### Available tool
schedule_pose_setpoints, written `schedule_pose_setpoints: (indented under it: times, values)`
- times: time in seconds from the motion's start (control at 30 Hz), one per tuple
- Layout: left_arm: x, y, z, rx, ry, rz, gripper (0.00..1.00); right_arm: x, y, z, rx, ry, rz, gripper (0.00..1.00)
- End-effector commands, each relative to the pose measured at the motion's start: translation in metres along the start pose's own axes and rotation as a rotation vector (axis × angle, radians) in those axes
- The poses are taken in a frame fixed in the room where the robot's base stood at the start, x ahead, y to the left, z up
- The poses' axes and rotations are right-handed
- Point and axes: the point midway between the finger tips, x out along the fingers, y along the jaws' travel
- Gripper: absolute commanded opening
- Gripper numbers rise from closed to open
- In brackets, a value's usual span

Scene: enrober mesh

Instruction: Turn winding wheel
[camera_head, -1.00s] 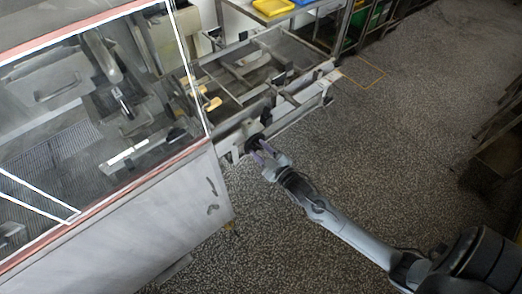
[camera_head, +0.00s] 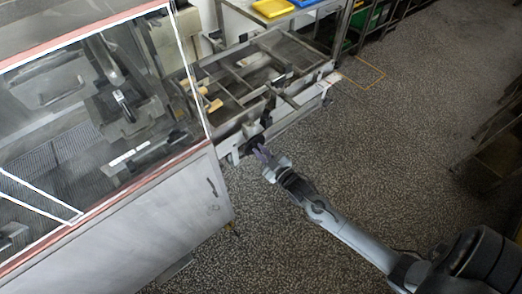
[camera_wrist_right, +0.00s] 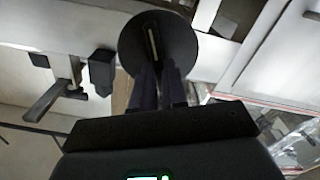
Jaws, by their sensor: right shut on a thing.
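The winding wheel (camera_wrist_right: 158,42) is a dark round disc with a pale slot-like mark, at the top middle of the right wrist view. In the head view the wheel (camera_head: 255,142) is a small dark shape on the side of the conveyor frame. My right gripper (camera_head: 262,154) reaches it from the lower right. In the right wrist view the fingers of the right gripper (camera_wrist_right: 158,72) are shut at the wheel's lower part; the exact contact is partly hidden. My left gripper is in neither view.
The enrober cabinet (camera_head: 150,215) with its clear window stands at the left. The mesh conveyor frame (camera_head: 290,118) extends from it. Yellow (camera_head: 272,7) and blue trays sit on a table behind. Speckled floor (camera_head: 400,140) on the right is open. A dark lever (camera_wrist_right: 45,103) hangs beside the wheel.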

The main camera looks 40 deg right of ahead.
Motion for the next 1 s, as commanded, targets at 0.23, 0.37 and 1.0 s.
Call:
schedule_pose_setpoints:
  times: [0.23, 0.37, 1.0]
  values:
    - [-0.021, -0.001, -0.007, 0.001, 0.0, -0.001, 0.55, 0.0, 0.004, -0.003, 0.197, -0.004, 0.0, 0.0]
    - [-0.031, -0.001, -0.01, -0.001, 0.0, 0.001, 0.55, 0.0, 0.005, -0.003, 0.321, -0.004, 0.001, 0.0]
    - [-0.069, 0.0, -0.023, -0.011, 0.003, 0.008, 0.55, 0.0, 0.011, 0.002, 0.929, -0.002, 0.002, 0.0]
